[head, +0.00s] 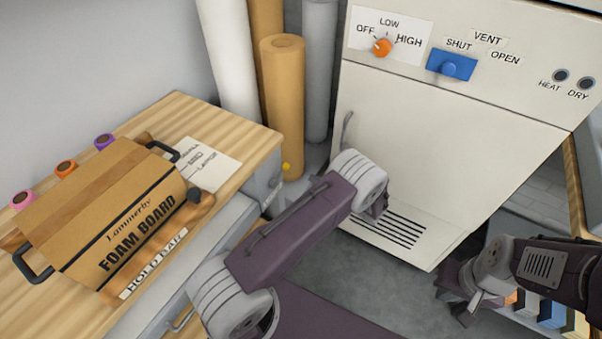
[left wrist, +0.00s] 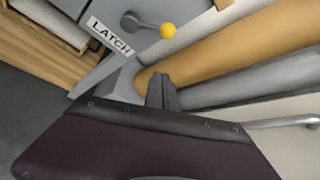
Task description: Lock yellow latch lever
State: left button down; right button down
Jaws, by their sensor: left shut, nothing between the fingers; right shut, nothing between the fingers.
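The latch lever is a short grey arm with a yellow ball knob (left wrist: 168,31). In the left wrist view it points right from its round pivot on a grey panel, above a LATCH label (left wrist: 110,36). In the head view only the yellow knob (head: 285,166) shows, at the bench's right end. My left gripper (left wrist: 162,82) is shut and empty, below the knob in the wrist picture and apart from it. In the head view my left arm hides it. My right gripper (head: 462,300) is shut and empty at the lower right, far from the lever.
Tan rolls (head: 284,105) and a grey roll (head: 318,70) stand close behind the latch. A white cabinet (head: 440,150) with controls is to the right. A foam board box (head: 115,215) lies on the wooden bench (head: 235,140).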

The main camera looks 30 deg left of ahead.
aim_at(280, 175)
pick_arm(q)
jog(key=w+a, duration=0.1)
jog(key=a, duration=0.7)
jog(key=shift+a+f, duration=0.35)
jog(key=shift+a, duration=0.05)
pick_arm(e)
jog(key=shift+f, duration=0.2)
pick_arm(q)
jog(key=shift+w, duration=0.15)
